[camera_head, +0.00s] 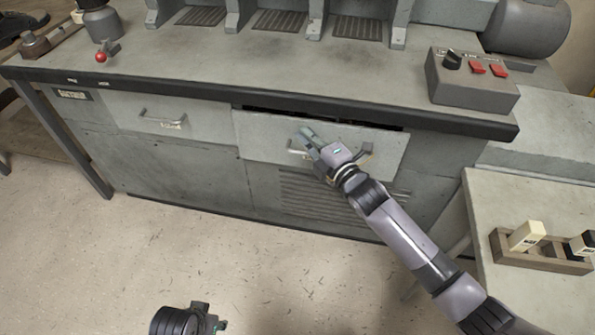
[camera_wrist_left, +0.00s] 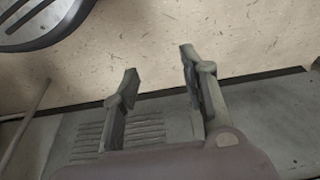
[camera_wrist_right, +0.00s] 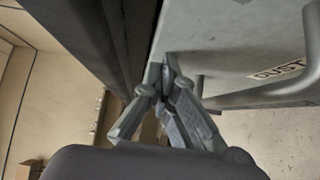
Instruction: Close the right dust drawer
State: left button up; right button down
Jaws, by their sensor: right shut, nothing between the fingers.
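The right dust drawer (camera_head: 262,135) is a grey front panel under the bench top. It stands partly open, with a dark gap along its top edge. Its bar handle (camera_wrist_right: 262,98) and a "DUST" label (camera_wrist_right: 277,72) show in the right wrist view. My right gripper (camera_head: 304,133) is shut and empty, at the drawer front beside the handle. In the right wrist view its fingertips (camera_wrist_right: 166,62) are at or very near the panel; I cannot tell if they touch. My left gripper (camera_wrist_left: 157,62) is open and empty, low over the floor, away from the drawer.
The left drawer (camera_head: 205,119) appears flush with the cabinet. The bench top (camera_head: 190,68) carries a control box (camera_head: 470,85) with red switches at the right. A side table (camera_head: 520,200) with a wooden tray (camera_head: 540,262) stands at the right. The floor in front is clear.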

aim_at(315, 126)
jog(key=w, duration=0.2)
jog(key=w+d+b, duration=0.1)
jog(key=w, duration=0.1)
jog(key=shift+w+f, duration=0.1)
jog(key=shift+w, duration=0.05)
pick_arm(q)
jog(key=v, duration=0.3)
jog(key=w+v, duration=0.1)
jog(key=v, duration=0.1)
jog(key=shift+r, duration=0.15)
pick_arm(e)
jog(key=shift+w+d+r, duration=0.15)
jog(key=shift+r, duration=0.05)
pick_arm(q)
jog(key=shift+s, duration=0.15)
